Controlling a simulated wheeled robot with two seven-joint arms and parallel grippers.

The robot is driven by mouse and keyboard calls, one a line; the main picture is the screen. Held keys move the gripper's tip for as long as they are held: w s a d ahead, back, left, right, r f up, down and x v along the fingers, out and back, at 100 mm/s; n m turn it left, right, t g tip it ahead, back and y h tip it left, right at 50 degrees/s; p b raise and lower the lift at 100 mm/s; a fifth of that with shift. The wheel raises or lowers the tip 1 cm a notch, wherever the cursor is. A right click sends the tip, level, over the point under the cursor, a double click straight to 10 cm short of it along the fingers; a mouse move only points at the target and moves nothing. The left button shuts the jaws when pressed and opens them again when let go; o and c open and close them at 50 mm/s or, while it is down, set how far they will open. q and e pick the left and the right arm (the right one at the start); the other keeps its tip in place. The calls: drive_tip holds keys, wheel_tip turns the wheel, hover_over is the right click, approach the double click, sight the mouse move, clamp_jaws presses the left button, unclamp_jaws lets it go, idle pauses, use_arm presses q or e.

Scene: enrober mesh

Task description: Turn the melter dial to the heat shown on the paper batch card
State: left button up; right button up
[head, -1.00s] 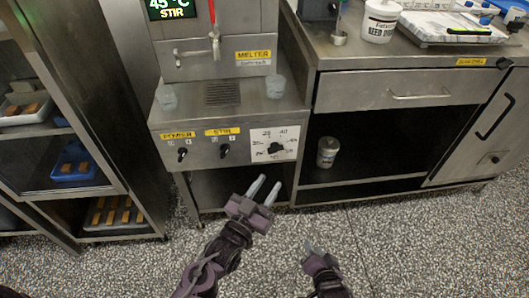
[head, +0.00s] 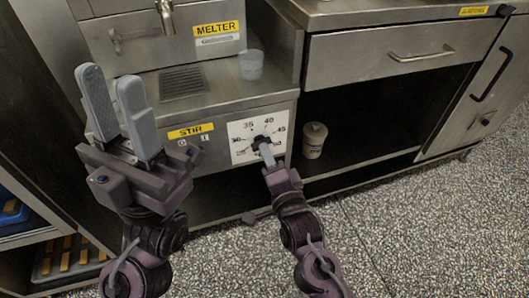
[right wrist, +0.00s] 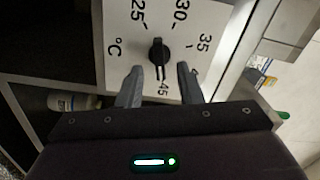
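The melter dial's black knob (head: 262,143) sits on a white scale plate (head: 238,128) on the melter's front. Its printed marks include 35, 40 and 45. In the right wrist view the knob (right wrist: 158,52) lies ahead of and between my right gripper's fingertips (right wrist: 159,76), which are apart with clear space on both sides. The right finger covers part of the scale there. I cannot tell for sure which mark the knob points at. In the head view my right gripper (head: 266,156) overlaps the plate's lower part. My left gripper (head: 112,92) is open and empty, raised at the left. No batch card is visible.
The STIR label (head: 190,131) and its switch are left of the dial, partly behind my left gripper. A clear cup (head: 251,64) stands on the melter ledge above. A lidded tub (head: 314,140) stands on the open shelf to the right, under a drawer (head: 400,55).

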sight(259, 139)
drive_tip(key=x, duration=0.2)
drive_tip(key=shift+w+a, duration=0.1)
drive_tip(key=shift+w, duration=0.25)
clamp_jaws()
